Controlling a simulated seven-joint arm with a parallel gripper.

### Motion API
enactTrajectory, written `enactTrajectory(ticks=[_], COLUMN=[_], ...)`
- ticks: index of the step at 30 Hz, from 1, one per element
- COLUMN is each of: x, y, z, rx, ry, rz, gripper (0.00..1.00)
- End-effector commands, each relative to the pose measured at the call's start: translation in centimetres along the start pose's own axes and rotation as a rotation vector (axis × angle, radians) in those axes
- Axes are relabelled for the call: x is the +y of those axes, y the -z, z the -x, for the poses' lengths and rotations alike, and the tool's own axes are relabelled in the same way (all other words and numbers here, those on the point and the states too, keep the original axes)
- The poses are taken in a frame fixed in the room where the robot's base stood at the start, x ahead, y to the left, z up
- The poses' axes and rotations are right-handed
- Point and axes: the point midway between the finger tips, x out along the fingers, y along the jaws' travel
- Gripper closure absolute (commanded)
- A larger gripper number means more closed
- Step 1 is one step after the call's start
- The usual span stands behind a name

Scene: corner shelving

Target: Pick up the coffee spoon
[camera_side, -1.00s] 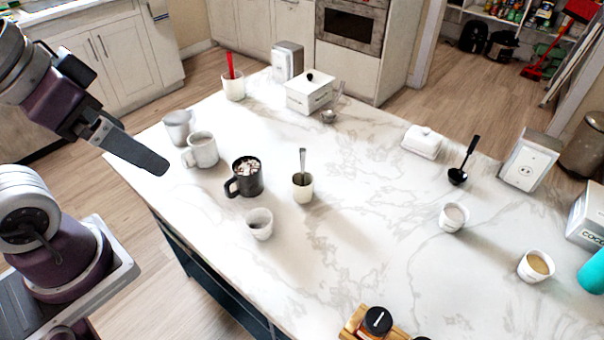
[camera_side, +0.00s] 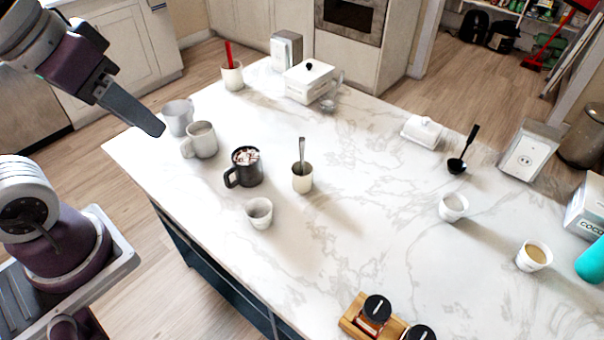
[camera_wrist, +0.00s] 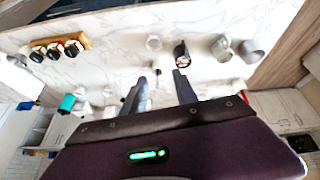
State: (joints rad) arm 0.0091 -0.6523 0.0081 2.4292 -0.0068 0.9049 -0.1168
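A metal spoon (camera_side: 302,146), likely the coffee spoon, stands upright in a small cream cup (camera_side: 302,181) near the middle of the marble counter. Only its handle shows above the rim. My gripper (camera_side: 158,130) is raised at the counter's left end, left of the cup and well apart from it. In the wrist view my gripper (camera_wrist: 159,82) has its two dark fingers spread with a gap between them and holds nothing. The spoon is too small to make out clearly in the wrist view.
A black ladle (camera_side: 457,165) lies farther right. A wooden rack (camera_side: 352,318) holds black-lidded jars in front.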

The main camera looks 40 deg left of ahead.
Motion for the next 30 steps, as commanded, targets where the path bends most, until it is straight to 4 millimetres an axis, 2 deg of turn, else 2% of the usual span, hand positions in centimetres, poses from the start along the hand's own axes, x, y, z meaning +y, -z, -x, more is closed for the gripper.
enactTrajectory(ticks=[2, 5, 6, 8, 9, 11, 12, 15, 18, 24, 30], x=[0.6, 1.7, 2.1, 2.7, 3.1, 3.7, 4.0, 4.5, 4.8, 4.8, 4.9], y=[3.5, 8.9, 11.0, 13.8, 15.3, 17.1, 17.8, 18.6, 18.6, 17.8, 15.7], z=[-0.8, -3.6, -5.4, -8.6, -11.2, -15.3, -18.0, -23.7, -27.2, -29.9, -33.0], rx=[-0.062, -0.150, -0.183, -0.228, -0.254, -0.282, -0.294, -0.302, -0.297, -0.293, -0.297], ry=[-0.001, 0.025, 0.048, 0.094, 0.132, 0.198, 0.242, 0.338, 0.400, 0.428, 0.429], rz=[0.175, 0.485, 0.614, 0.808, 0.938, 1.118, 1.226, 1.439, 1.564, 1.621, 1.618], gripper=[0.65, 0.65, 0.65, 0.65, 0.65, 0.65, 0.65, 0.65, 0.65, 0.65, 0.65])
